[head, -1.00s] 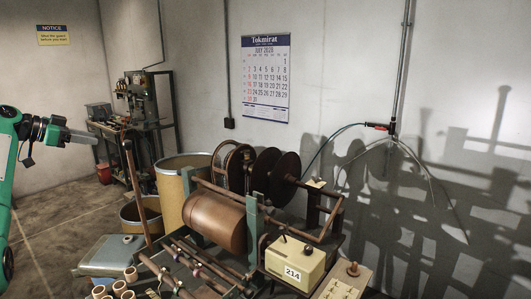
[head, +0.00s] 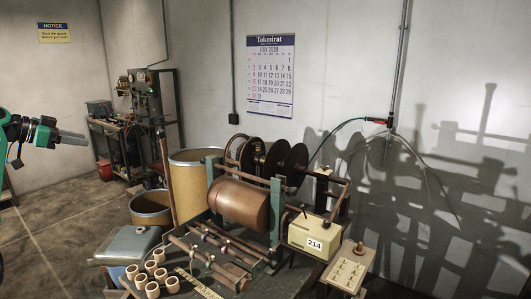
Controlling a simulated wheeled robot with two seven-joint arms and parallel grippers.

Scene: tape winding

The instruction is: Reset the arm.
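My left gripper (head: 73,138) is at the left edge of the head view, raised in the air with its fingers pointing right. I see the fingers nearly side-on, so I cannot tell whether they are open or shut. Nothing visible hangs from them. The gripper is well apart from the winding machine (head: 240,203), which has a brown drum and dark discs. My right gripper is not in view.
A yellow drum (head: 188,180) and a lower bin (head: 150,208) stand left of the machine. Several pale cups (head: 152,290) sit in front. A cream box marked 214 (head: 315,233) and a pegged board (head: 349,268) are at right.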

